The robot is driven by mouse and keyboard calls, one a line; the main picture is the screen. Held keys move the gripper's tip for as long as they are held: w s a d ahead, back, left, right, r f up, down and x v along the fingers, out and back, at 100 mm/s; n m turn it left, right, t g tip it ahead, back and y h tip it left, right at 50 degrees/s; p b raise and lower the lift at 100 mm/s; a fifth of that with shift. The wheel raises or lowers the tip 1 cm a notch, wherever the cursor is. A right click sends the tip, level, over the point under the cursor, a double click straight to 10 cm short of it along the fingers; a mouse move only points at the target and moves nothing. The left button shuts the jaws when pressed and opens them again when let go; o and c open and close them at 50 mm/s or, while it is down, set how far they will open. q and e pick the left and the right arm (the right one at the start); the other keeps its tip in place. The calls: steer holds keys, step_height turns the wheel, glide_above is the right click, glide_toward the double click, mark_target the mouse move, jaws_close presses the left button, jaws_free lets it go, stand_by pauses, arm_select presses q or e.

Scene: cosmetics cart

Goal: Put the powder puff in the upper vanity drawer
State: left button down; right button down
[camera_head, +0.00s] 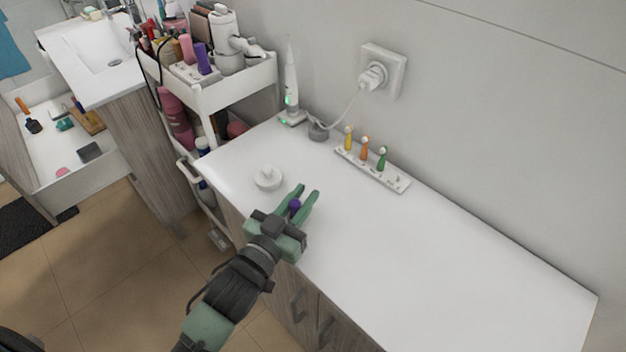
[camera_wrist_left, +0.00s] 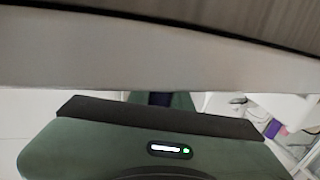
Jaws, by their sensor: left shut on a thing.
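My left gripper (camera_head: 303,197) is over the near left part of the white countertop. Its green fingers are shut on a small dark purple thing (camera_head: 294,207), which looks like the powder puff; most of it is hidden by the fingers. In the left wrist view, only a dark bit of it (camera_wrist_left: 160,98) shows behind the gripper body. The vanity drawer (camera_head: 88,184) is pulled open under the sink at the far left, with several small things inside. My right gripper is not in view.
A white round lidded jar (camera_head: 268,178) stands just left of the fingers. A loaded white cart (camera_head: 222,95) lies between the countertop (camera_head: 470,290) and the sink (camera_head: 103,55). The countertop's right side is clear.

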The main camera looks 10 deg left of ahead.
arm_select(q)
steer(key=x, duration=0.1)
steer(key=p+x, duration=0.1)
steer(key=x, duration=0.1)
steer(key=shift+w+d+r, duration=0.1)
steer(key=shift+w+r, duration=0.2)
steer(key=shift+w, duration=0.05)
steer(key=shift+w+f+p, duration=0.1)
steer(key=shift+w+p, duration=0.1)
steer(key=shift+p, duration=0.35)
steer(key=shift+f, duration=0.1)
steer(key=shift+f, duration=0.25)
steer(key=c, duration=1.3)
jaws_free()
